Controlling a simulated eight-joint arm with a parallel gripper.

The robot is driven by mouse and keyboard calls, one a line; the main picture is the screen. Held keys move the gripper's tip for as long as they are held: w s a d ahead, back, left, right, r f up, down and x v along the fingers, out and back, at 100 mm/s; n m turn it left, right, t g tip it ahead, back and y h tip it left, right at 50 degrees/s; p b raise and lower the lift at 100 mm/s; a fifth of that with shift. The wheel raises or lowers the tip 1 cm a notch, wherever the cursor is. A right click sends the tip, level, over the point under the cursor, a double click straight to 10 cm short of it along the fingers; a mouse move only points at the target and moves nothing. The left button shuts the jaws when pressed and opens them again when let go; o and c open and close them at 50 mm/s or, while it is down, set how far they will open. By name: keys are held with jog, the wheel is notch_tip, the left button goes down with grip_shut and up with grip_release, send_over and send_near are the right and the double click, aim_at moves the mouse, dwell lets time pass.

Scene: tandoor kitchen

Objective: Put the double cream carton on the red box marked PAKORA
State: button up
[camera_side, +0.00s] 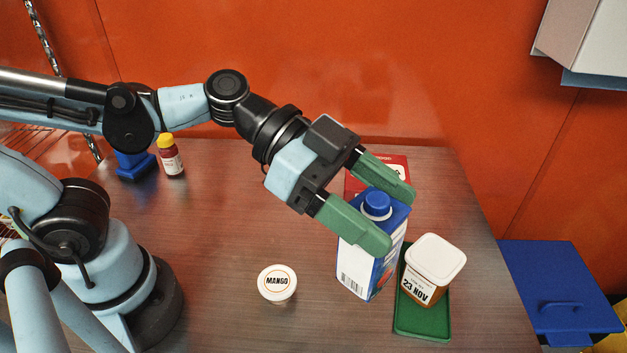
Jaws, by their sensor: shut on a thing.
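My gripper (396,220) is shut on the double cream carton (357,270), with one green finger on each side of its upper part. The carton is white and blue with a blue screw cap, roughly upright with a slight lean. I cannot tell whether its base touches the table. The red box (398,162) lies behind the carton, up the picture. It is partly hidden by my gripper and the carton, and its marking cannot be read here.
A tub marked 23 NOV (432,268) stands on a green tray (423,325), close right of the carton. A MANGO tub (277,284) stands to the left. A yellow-capped bottle (171,160) and a blue object (135,165) are at the far left. The table between is clear.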

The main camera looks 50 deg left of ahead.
jog(key=w+a+r+n+t+y, duration=0.25)
jog(key=w+a+n+t, duration=0.2)
jog(key=w, duration=0.55)
jog(key=w+a+r+n+t+y, duration=0.1)
jog(key=w+a+n+t+y, duration=0.3)
jog(key=w, duration=0.6)
jog(key=w+a+f+g, duration=0.1)
jog(key=w+a+f, duration=0.6)
jog(key=a+f, duration=0.3)
jog(key=shift+a+f+h, duration=0.35)
jog(key=shift+f+h, duration=0.1)
jog(key=shift+f, duration=0.25)
jog(key=shift+f+g, duration=0.15)
jog(key=shift+g, duration=0.1)
jog(key=o, duration=1.7)
